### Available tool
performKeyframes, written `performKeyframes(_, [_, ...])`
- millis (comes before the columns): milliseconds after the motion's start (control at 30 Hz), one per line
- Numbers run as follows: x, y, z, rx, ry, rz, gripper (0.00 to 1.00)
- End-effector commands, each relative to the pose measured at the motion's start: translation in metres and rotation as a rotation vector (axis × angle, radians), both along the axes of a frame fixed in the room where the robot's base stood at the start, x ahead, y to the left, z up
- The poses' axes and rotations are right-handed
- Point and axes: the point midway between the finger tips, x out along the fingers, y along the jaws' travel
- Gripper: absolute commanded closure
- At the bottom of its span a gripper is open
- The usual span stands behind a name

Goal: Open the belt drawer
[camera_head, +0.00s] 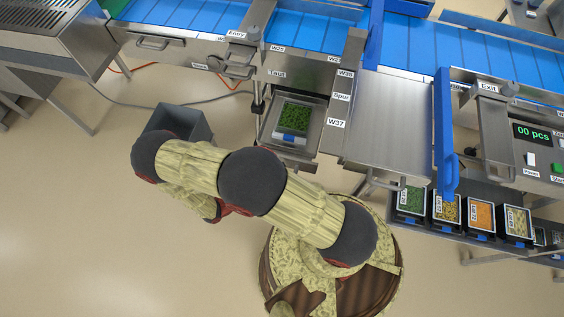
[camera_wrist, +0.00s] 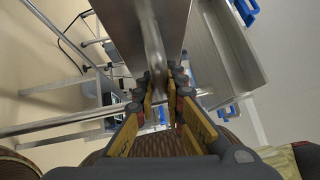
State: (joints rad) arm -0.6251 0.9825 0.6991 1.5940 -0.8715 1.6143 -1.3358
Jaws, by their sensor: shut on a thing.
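In the wrist view my gripper (camera_wrist: 166,84) is shut on a grey metal bar handle (camera_wrist: 154,55) on a metal housing (camera_wrist: 120,22). The bar runs between the yellow-padded fingers. I cannot tell from this close view how far the drawer behind it stands out. A metal drawer-like front with a bar handle (camera_head: 160,44) shows below the blue belt (camera_head: 190,14) at the upper left.
A pulled-out steel shelf (camera_head: 297,153) holds a tray of green pieces (camera_head: 295,116). A dark bin (camera_head: 190,118) stands on the floor behind my arm. Food trays (camera_head: 482,217) line a rack at right. The floor at lower left is clear.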

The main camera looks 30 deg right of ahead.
Motion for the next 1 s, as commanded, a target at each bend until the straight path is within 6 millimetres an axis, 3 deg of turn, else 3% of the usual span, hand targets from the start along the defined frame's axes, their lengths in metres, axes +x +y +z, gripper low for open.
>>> performKeyframes(433, [-0.0023, 0.0036, -0.0020, 0.006, -0.004, -0.001, 1.00])
performKeyframes(467, [-0.0023, 0.0036, -0.0020, 0.006, -0.004, -0.001, 0.88])
performKeyframes(700, [-0.0023, 0.0034, -0.0012, 0.004, -0.002, 0.000, 0.75])
performKeyframes(800, [-0.0023, 0.0034, -0.0009, 0.003, -0.001, 0.000, 0.70])
performKeyframes(1000, [-0.0024, 0.0033, -0.0006, 0.002, -0.001, -0.001, 0.70])
